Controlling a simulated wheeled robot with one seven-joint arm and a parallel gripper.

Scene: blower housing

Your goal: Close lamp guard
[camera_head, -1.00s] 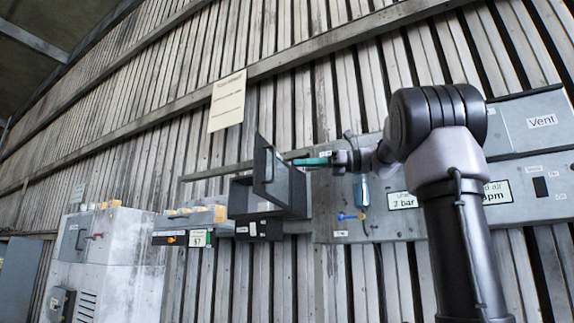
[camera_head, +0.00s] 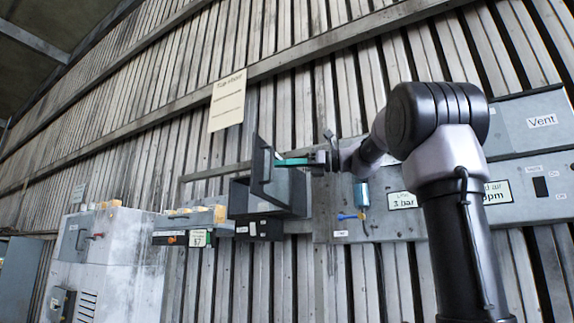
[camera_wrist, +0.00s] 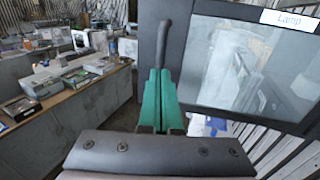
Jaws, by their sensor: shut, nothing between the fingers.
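The lamp guard (camera_head: 262,172) is a dark-framed hinged panel that stands open, out from its grey box (camera_head: 290,192). In the wrist view the lamp guard (camera_wrist: 245,70) fills the right side, with a pane and a "Lamp" label (camera_wrist: 290,20). A grey bar handle (camera_wrist: 163,42) is on the left part of its frame. My gripper (camera_head: 278,162) has teal fingers, shut and empty, at the guard's right side in the head view. In the wrist view my gripper (camera_wrist: 158,72) is just below the handle's lower end. I cannot tell whether they touch.
A grey panel with labels (camera_head: 405,201) and a blue valve handle (camera_head: 348,217) is on the wall to the right. A small unit (camera_head: 184,225) and a pale cabinet (camera_head: 110,255) stand to the left. The wrist view shows a cluttered bench (camera_wrist: 60,105).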

